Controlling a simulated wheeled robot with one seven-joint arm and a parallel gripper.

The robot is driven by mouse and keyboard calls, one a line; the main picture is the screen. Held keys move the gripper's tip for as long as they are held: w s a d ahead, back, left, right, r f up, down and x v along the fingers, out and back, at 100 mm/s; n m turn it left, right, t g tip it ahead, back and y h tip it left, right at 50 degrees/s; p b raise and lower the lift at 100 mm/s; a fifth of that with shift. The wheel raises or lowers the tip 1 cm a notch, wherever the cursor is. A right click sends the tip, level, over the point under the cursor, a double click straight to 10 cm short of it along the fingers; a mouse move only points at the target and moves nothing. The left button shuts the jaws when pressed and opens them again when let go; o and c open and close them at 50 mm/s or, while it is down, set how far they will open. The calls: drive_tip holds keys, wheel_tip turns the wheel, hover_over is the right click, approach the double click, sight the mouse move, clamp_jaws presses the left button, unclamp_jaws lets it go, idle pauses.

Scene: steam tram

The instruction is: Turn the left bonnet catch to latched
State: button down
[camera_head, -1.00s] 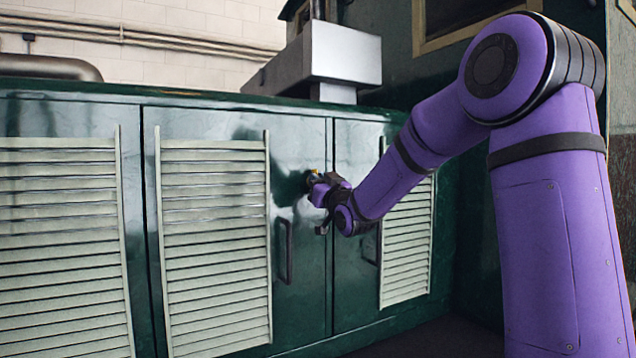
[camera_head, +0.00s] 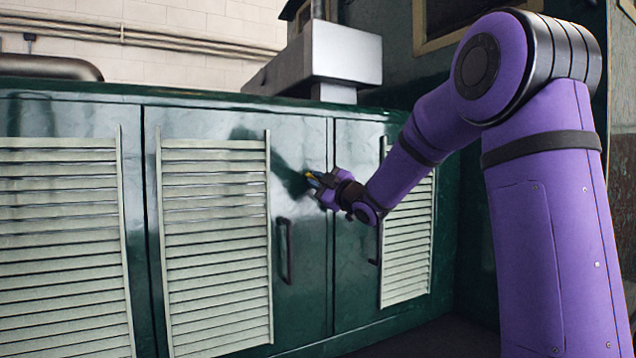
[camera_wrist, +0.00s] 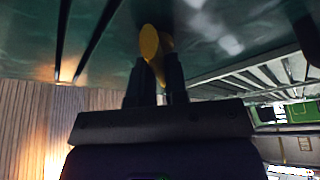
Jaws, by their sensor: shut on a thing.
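The left bonnet catch (camera_wrist: 150,42) shows in the wrist view as a small yellow, rounded piece against the dark green door. My gripper (camera_wrist: 155,80) has its two dark fingers closed on it. In the head view my gripper (camera_head: 316,180) is at the upper right part of the middle green door (camera_head: 300,150), above its handle. Only a small bit of yellow shows there between the fingers. The fingers hide most of the catch, and I cannot tell its exact angle.
A dark vertical handle (camera_head: 285,252) is just below my gripper. Pale louvre panels (camera_head: 215,240) stand out on the doors, with another (camera_head: 407,255) beyond my forearm. A grey metal box (camera_head: 340,52) rises above the bonnet top. A brick wall (camera_head: 200,20) with pipes is behind.

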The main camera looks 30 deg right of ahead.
drive_tip(key=n+g, duration=0.1)
drive_tip(key=n, duration=0.3)
drive_tip(key=n+g, duration=0.2)
drive_tip(key=n, duration=0.2)
drive_tip(key=shift+f+y, duration=0.2)
drive_tip(key=shift+y, duration=0.2)
drive_tip(key=shift+n, duration=0.3)
drive_tip(key=c, duration=1.1)
unclamp_jaws()
drive_tip(key=shift+c, duration=0.2)
drive_tip(key=v, duration=1)
drive_tip(key=shift+s+d, duration=0.2)
drive_tip(key=shift+s, duration=0.15)
drive_tip(key=shift+r, duration=0.1)
